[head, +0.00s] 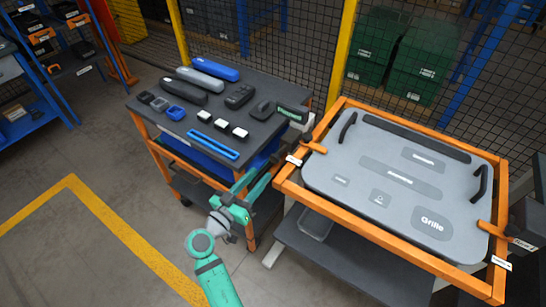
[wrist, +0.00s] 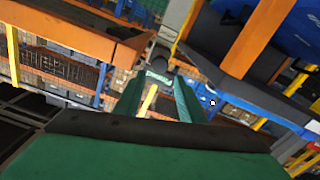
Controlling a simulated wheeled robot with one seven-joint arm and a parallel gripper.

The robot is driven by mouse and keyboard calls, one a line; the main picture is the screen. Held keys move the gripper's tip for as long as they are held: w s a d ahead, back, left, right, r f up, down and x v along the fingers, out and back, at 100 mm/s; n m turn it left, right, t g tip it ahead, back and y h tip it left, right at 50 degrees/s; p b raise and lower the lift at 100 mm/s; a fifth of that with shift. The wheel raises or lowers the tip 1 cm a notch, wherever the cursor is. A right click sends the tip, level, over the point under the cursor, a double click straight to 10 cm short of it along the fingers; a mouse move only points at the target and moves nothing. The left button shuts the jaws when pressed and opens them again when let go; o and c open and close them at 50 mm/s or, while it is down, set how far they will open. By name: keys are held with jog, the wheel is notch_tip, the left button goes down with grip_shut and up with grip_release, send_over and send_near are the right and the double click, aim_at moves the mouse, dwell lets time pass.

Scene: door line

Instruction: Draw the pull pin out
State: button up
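The orange frame (head: 385,232) holds a large light-grey panel (head: 335,172) with black handles. An orange pin-like piece (head: 313,147) sticks out at the frame's left side, above a small white label. A similar orange piece (head: 490,228) sits at the right side. I cannot tell which one is the pull pin. My gripper (head: 258,178) is low beside the tool cart's right edge, left of the frame and apart from both pieces. In the wrist view my gripper's two green fingers (wrist: 160,97) are spread, with nothing held between them.
The cart (head: 190,136) carries several dark, blue and white items on top and stands close to my gripper. Mesh fencing with yellow posts (head: 342,50) and green bins (head: 375,45) are behind. The floor at left, with a yellow line (head: 105,212), is clear.

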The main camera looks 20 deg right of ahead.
aim_at(273, 159)
jog(key=x, duration=0.9)
jog(key=shift+w+d, duration=0.25)
jog(key=shift+d, duration=0.05)
grip_shut()
